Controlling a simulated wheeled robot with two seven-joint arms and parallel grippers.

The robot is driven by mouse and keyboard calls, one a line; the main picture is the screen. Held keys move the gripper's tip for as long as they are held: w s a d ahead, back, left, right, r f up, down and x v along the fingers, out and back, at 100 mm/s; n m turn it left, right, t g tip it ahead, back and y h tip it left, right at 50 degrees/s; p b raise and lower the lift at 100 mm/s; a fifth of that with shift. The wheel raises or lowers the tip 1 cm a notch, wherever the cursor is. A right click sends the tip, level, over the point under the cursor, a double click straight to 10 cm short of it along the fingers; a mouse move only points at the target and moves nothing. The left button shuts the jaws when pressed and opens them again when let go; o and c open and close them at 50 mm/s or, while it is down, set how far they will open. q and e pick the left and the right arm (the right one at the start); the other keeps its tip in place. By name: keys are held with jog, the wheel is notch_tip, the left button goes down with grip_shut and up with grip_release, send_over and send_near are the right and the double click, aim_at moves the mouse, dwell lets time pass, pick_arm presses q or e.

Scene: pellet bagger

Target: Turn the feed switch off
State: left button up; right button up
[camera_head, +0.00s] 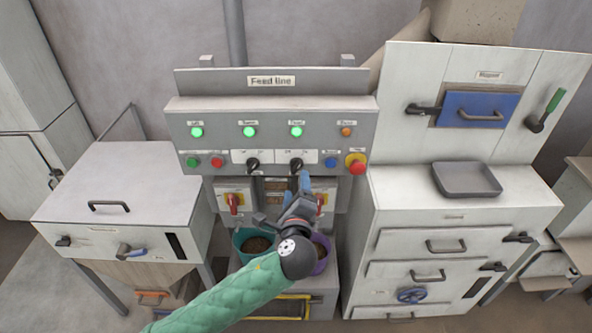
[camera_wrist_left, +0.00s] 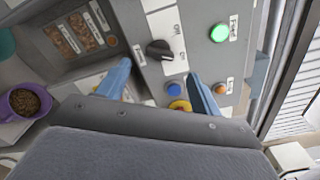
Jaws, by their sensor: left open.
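The control panel (camera_head: 272,140) is grey and headed by a "Feed line" plate. Two black rotary switches sit on white plates: a left one (camera_head: 253,164) and a right one (camera_head: 296,164) below the third green lamp (camera_head: 296,132), whose label appears to read "Feed". The right switch also shows in the left wrist view (camera_wrist_left: 159,50), its knob slanted, beside a lit green lamp (camera_wrist_left: 219,33). My left gripper (camera_head: 305,182) is open, its blue fingers just below the right switch. In the left wrist view the gap between fingertips (camera_wrist_left: 159,72) is empty and the knob lies beyond it, apparently untouched. My right gripper is out of view.
A red rotary handle (camera_head: 234,203) is lower left. Teal (camera_head: 241,250) and purple (camera_head: 322,264) buckets of pellets stand below my arm. White cabinets flank the panel.

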aim_at(296, 169)
pick_arm(q)
jog(key=shift+w+r+p, duration=0.25)
jog(key=shift+w+p, duration=0.45)
jog(key=shift+w, duration=0.5)
jog(key=w+p, duration=0.1)
jog(key=w, duration=0.2)
jog(key=shift+w+f+p, duration=0.1)
jog(key=shift+w+p, duration=0.15)
jog(key=shift+p, duration=0.1)
jog(key=shift+w+f, duration=0.2)
jog(key=shift+w, duration=0.5)
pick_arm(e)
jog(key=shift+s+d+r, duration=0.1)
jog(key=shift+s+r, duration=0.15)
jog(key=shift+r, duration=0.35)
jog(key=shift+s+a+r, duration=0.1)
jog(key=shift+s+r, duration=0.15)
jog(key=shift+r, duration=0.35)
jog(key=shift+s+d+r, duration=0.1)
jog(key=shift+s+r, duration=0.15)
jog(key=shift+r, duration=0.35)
pick_arm(q)
jog(key=c, duration=1)
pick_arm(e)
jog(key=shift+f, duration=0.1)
